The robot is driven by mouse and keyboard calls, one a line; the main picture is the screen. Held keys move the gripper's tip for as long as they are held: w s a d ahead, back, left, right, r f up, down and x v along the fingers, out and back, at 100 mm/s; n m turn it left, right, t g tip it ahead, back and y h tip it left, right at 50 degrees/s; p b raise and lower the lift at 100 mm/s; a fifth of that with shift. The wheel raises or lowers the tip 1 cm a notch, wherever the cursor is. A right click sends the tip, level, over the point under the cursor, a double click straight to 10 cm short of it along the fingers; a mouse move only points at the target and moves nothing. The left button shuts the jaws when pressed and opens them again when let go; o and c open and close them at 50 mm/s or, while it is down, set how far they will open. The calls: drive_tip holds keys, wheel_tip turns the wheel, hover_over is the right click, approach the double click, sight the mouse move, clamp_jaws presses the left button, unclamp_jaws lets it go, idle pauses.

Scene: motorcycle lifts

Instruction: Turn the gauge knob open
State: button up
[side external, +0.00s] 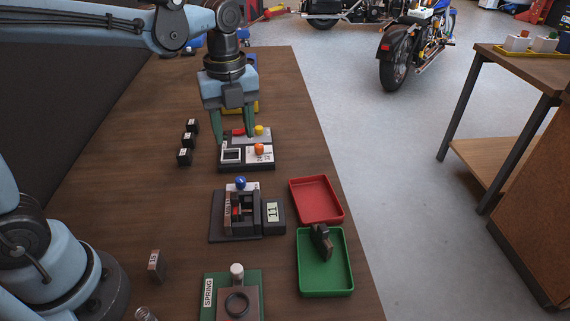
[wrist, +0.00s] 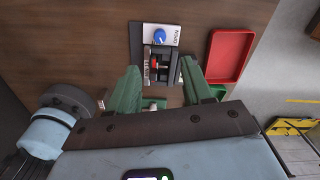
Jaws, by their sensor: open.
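The gauge knob is a round blue knob (side external: 241,182) on a white plate at the far end of a dark device (side external: 220,230) on the bench. In the wrist view the blue knob (wrist: 159,36) sits at top centre, beside the word OPEN. Its pointer position is too small to read. My gripper (side external: 235,138) has green fingers pointing down, apart and empty. In the side view it is over a light panel (side external: 262,153) behind the gauge device. In the wrist view the fingers (wrist: 160,70) frame the device's lower part, below the knob, without visible contact.
A red tray (side external: 316,200) and a green tray (side external: 302,290) holding a dark part lie right of the device. Small black blocks (side external: 185,156) stand left of the panel. A green SPRING station (side external: 212,312) is in front.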

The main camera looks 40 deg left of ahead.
sight(240, 179)
drive_tip(key=shift+a+f, duration=0.1)
drive_tip(key=shift+f, duration=6)
clamp_jaws()
